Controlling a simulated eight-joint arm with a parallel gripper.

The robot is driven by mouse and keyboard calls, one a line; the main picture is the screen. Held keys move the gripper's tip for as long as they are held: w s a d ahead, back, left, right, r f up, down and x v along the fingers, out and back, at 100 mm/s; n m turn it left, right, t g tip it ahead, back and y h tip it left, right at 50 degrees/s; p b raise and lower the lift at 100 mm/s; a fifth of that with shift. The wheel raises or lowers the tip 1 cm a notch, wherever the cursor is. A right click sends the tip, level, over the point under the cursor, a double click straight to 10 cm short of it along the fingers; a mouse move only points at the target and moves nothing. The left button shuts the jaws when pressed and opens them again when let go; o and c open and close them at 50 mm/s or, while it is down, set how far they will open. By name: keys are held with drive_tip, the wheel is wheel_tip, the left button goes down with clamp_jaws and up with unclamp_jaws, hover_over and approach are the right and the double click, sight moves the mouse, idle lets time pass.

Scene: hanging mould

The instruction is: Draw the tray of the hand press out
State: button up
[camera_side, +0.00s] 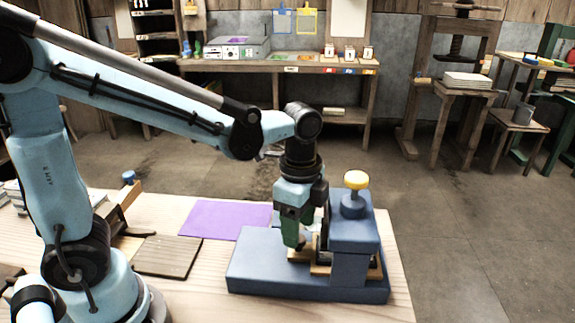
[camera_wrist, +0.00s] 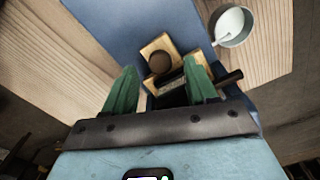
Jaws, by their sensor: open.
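In the wrist view the tray (camera_wrist: 150,48) carries a round dark knob (camera_wrist: 159,62). My gripper (camera_side: 294,242) points down over the tray's outer end. Its green fingers are apart, with the knob showing between their tips in the wrist view. I cannot tell whether either finger touches it.
A purple sheet (camera_side: 222,220) and a grooved brown board (camera_side: 168,256) lie left of the press. A pale cup (camera_wrist: 232,24) with a white thing in it stands beside the press in the wrist view. Bare table shows in front of the board. Shelves and benches stand far behind.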

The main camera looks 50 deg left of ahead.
drive_tip(key=shift+f, duration=1.1)
clamp_jaws()
